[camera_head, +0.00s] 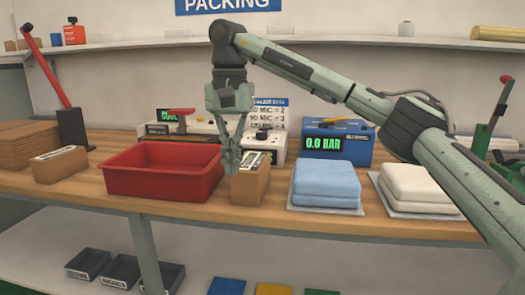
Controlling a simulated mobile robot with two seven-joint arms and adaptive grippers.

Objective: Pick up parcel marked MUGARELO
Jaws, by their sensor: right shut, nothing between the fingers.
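A small brown parcel (249,188) with a white label on top stands on the wooden bench, just right of the red tray. Another brown parcel (60,165) with a white label lies left of the tray. The lettering on both labels is too small to read, so I cannot tell which is marked MUGARELO. My right gripper (231,168) points down, shut and empty, between the red tray's right end and the nearer parcel. Its fingertips overlap the parcel's left edge in the picture; I cannot tell whether they touch. My left gripper is not in view.
The red tray (162,188) is empty. Folded blue (325,183) and white (418,188) pads lie to the right on the bench. Behind stand a blue device (338,146) reading 0.0 BAR and a white device (268,145). Dark labelled bins (120,271) sit on the lower shelf.

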